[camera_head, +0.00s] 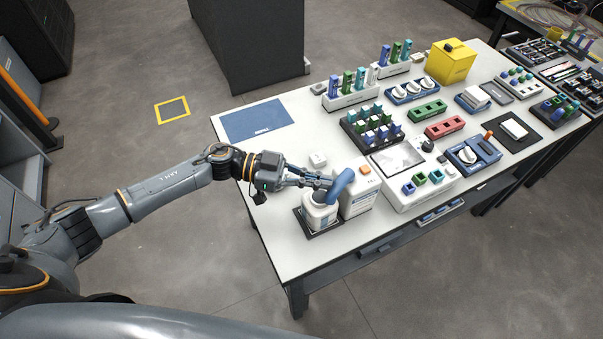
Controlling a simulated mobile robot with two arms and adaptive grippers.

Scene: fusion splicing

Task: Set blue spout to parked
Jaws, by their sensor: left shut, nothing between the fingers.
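The blue spout (341,184) sits slanted on top of a white bottle (319,213) near the front left part of the table. The bottle stands in a dark tray (324,235). My left gripper (325,181) is shut and empty, with its fingertips right beside the spout on its left. I cannot tell whether the fingertips touch the spout. My right gripper is not in view.
A white box-shaped container (357,200) with an orange top stands right behind the bottle. A white device (410,193) with colored blocks is to its right. A blue mat (257,121) lies at the far left, with bare white tabletop (275,160) before it.

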